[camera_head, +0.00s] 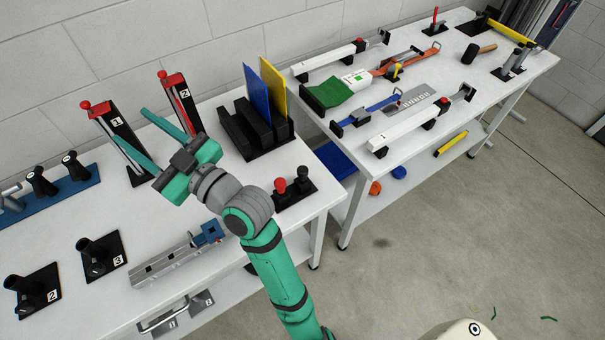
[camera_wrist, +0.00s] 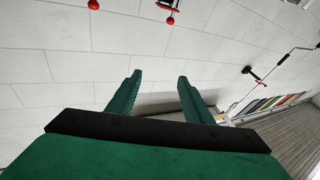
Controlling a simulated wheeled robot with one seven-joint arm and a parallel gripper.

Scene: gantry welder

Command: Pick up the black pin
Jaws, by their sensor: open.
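A small black pin (camera_head: 304,174) stands upright beside a red pin (camera_head: 280,185) on a black base, at the right front of the left bench. My gripper (camera_head: 122,125) is up and to the left of it, beside two red-and-black numbered holders, with its fingers pointing toward the wall. In the wrist view my gripper (camera_wrist: 159,76) is open, with only pale wall between its fingers. The black pin does not show in the wrist view.
A black rack (camera_head: 238,135) with blue and yellow plates stands behind the pins. A grey metal fixture (camera_head: 165,265) lies at the bench front. Black holders (camera_head: 100,255) stand front left. A second bench (camera_head: 460,85) with clamps and tools is at right.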

